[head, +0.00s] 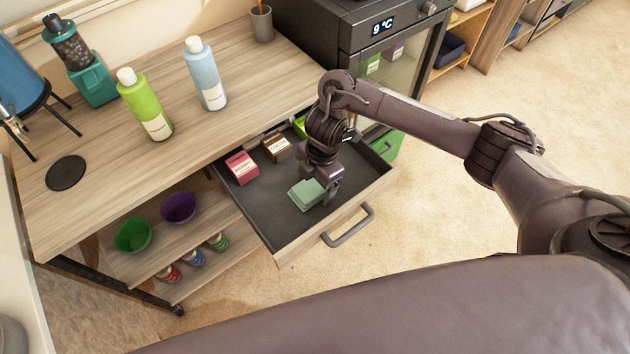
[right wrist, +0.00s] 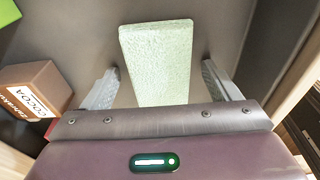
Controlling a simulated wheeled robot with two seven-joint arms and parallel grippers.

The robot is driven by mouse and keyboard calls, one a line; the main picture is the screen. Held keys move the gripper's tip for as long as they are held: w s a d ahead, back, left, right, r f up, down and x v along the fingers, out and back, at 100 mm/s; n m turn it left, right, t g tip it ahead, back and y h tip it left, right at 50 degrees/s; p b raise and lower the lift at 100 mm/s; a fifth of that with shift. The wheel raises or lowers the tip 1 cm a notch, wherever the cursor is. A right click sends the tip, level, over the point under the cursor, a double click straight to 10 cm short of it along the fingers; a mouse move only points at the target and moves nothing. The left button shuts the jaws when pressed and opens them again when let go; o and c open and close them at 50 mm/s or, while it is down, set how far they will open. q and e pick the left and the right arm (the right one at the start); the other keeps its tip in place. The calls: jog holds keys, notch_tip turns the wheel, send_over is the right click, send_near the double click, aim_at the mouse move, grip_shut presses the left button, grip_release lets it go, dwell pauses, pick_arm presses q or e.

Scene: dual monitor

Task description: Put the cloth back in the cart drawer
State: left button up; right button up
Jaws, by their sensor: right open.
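The folded pale green cloth (head: 305,195) lies in the open cart drawer (head: 265,212), near its front. My right gripper (head: 328,193) is inside the drawer, right over the cloth. In the right wrist view, the cloth (right wrist: 158,62) shows between the two spread fingers of my right gripper (right wrist: 160,85), with a gap on each side. The fingers are open and do not grip it. The cloth's near end is hidden behind the gripper body in that view. My left gripper is not in view.
The drawer also holds a red box (head: 242,167), a brown cocoa box (head: 276,149) and a bright green item (head: 300,126). Green (head: 145,105) and blue (head: 206,75) bottles stand on the cart top. A small fridge (head: 385,50) stands behind.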

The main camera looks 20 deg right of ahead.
notch_tip(320, 180, up, 12)
jog(key=d+p, duration=0.1)
jog(key=p, duration=0.3)
jog(key=shift+w+d+r, duration=0.15)
jog(key=shift+w+d, duration=0.15)
jog(key=shift+d, duration=0.05)
dwell(0.3)
